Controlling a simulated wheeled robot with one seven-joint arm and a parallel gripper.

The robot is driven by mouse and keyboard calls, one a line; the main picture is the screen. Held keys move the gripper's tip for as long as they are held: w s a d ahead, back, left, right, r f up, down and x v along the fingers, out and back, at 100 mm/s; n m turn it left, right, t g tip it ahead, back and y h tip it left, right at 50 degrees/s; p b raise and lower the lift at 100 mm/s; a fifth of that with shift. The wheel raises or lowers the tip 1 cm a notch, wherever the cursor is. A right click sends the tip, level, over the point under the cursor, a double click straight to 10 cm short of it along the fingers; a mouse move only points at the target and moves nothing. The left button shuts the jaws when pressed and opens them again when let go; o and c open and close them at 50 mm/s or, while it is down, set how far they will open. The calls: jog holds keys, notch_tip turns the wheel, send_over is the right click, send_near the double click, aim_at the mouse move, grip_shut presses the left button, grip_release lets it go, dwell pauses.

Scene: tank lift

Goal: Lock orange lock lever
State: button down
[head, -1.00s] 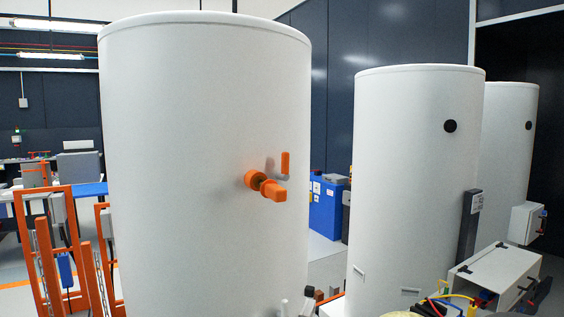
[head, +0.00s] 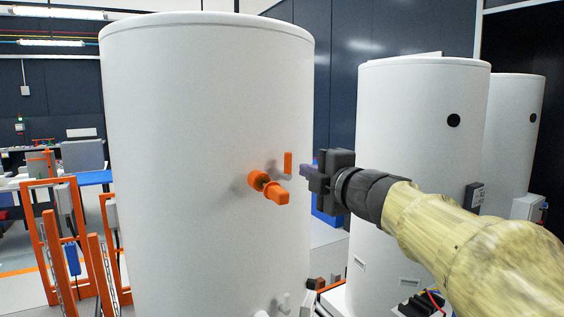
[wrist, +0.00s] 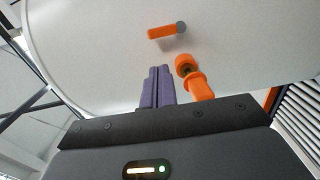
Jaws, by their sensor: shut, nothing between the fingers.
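The small orange lever (head: 287,162) is on the front of the near white tank (head: 190,130). It looks upright in the head view. In the wrist view the orange lever (wrist: 162,32) lies sideways, with a round grey pivot at its right end. Just below and left of it in the head view, an orange fitting (head: 276,194) sticks out of the tank. This orange fitting (wrist: 198,84) is right of my fingers in the wrist view. My gripper (head: 304,170) is right of the lever, its purple fingers (wrist: 157,72) shut and empty. They look apart from the lever.
Two more white tanks (head: 412,150) stand at the right, behind my arm. Orange frames (head: 45,240) stand left of the near tank. A blue cabinet (head: 327,214) is partly hidden behind my gripper. Small grey fittings (head: 284,302) sit low on the near tank.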

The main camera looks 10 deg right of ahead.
aim_at(286, 166)
jog(key=shift+w, duration=0.1)
jog(key=p+x, duration=0.2)
jog(key=x, duration=0.8)
jog(key=shift+f+p, duration=0.1)
jog(key=shift+p, duration=0.3)
jog(key=shift+a, duration=0.1)
